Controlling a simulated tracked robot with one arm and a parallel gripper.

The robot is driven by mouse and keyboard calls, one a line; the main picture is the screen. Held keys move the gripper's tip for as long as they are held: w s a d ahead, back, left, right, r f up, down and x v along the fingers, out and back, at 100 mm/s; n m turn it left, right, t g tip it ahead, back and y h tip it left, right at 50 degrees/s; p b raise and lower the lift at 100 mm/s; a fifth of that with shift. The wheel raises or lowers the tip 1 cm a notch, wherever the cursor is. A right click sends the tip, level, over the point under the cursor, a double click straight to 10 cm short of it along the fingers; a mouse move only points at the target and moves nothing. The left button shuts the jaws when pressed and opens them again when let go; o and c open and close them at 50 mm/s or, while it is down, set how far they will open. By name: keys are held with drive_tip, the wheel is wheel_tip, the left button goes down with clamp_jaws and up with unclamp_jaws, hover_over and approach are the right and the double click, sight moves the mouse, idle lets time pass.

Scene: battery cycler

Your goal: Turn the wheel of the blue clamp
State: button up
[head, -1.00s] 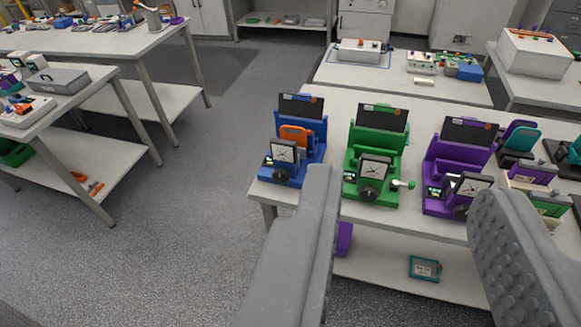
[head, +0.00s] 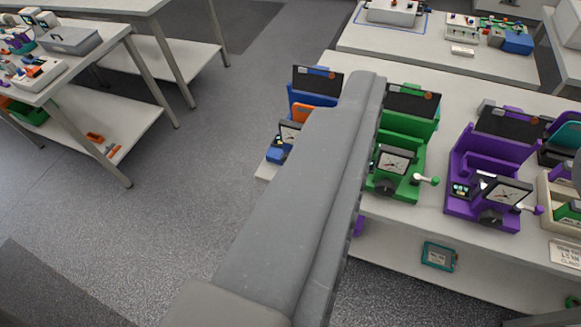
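The blue clamp (head: 297,95) stands at the left end of the near bench, with a dark screen at its back, an orange block and a tilted dial plate (head: 290,133). The finger of my gripper covers its right side and much of its front. I cannot make out its wheel behind that finger. My gripper (head: 474,125) is open and empty. Its left finger is large in the middle of the view, and only a sliver of the right finger shows at the right edge. I cannot tell whether the finger touches the clamp.
A green clamp (head: 411,128) and a purple clamp (head: 488,160) stand to the right on the same bench (head: 445,95). A teal device (head: 439,256) lies on the shelf below. Free floor (head: 180,215) lies left of the bench, with another table (head: 95,65) beyond.

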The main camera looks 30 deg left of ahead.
drive_tip(key=shift+o, duration=1.3)
drive_tip(key=w+a+f+n+y+b, duration=0.1)
drive_tip(key=w+a+f+y+b, duration=0.1)
drive_tip(key=w+a+f, duration=0.7)
drive_tip(key=w+f+b, duration=0.1)
drive_tip(key=w+f, duration=0.2)
drive_tip(key=shift+w+a+y, duration=0.15)
drive_tip(key=shift+w+y, duration=0.05)
drive_tip(key=shift+y, duration=0.2)
drive_tip(key=w+a+f+b, duration=0.1)
drive_tip(key=w+a+f, duration=0.3)
drive_tip(key=f, duration=0.2)
drive_tip(key=w+a+f+b, duration=0.2)
drive_tip(key=w+a+f, duration=0.1)
drive_tip(key=f, duration=0.4)
drive_tip(key=a+f+n+t+h+b, duration=0.1)
drive_tip(key=a+f+h+b, duration=0.2)
drive_tip(key=f, duration=1.3)
drive_tip(key=a+f+t+b, duration=0.2)
drive_tip(key=a+f, duration=0.3)
drive_tip(key=f, duration=1.2)
drive_tip(key=w, duration=0.5)
drive_tip(key=w+b, duration=0.1)
drive_tip(key=w, duration=0.8)
drive_tip(key=shift+w+d+b, duration=0.3)
drive_tip(key=shift+b, duration=0.05)
drive_tip(key=c, duration=1)
